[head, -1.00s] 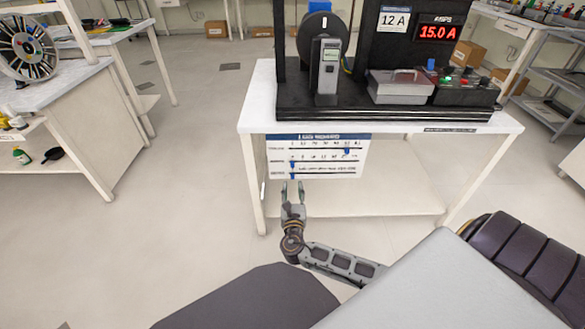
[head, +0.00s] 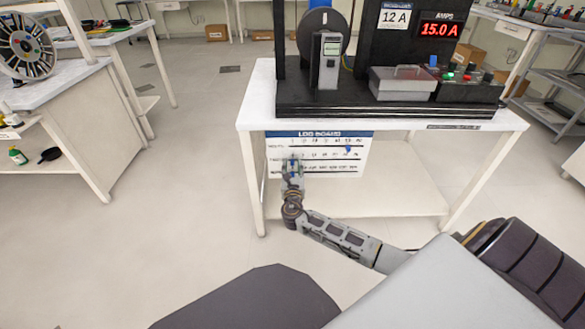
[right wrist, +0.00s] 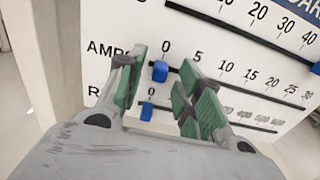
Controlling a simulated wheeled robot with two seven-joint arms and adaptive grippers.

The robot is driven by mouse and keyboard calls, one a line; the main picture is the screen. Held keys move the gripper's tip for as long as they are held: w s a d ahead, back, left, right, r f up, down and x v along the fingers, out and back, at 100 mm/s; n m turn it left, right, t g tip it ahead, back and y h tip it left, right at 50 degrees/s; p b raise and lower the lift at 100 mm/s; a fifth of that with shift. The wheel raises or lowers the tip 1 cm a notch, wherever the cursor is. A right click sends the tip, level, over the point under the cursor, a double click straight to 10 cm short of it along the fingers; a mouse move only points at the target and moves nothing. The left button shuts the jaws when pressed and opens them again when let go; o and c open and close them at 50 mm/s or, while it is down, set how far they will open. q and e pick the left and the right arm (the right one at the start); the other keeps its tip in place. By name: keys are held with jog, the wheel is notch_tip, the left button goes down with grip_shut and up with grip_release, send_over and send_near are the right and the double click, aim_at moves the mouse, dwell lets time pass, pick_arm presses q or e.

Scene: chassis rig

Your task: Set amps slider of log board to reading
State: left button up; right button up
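The white log board (head: 345,170) hangs on the front of the table. In the right wrist view its amps slider (right wrist: 159,71), a small blue knob, sits at 0 on the AMPS scale. The red amps display (head: 439,30) reads 15.0 A. My right gripper (head: 292,163) is at the left part of the board. In the right wrist view the right gripper (right wrist: 157,80) is open, its green-padded fingers on either side of the amps slider in the picture. Contact is not clear. My left gripper is not in view.
A second blue slider (right wrist: 147,111) sits at 0 on the row below. Another blue slider (right wrist: 316,68) is on the top row, far right. A sign (head: 394,17) reads 12 A. The black rig base (head: 390,108) stands on the table (head: 257,112). Open floor lies to the left.

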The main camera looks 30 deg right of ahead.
jog(key=shift+w+d, duration=0.4)
jog(key=shift+w, duration=0.2)
jog(key=shift+c, duration=0.3)
grip_shut()
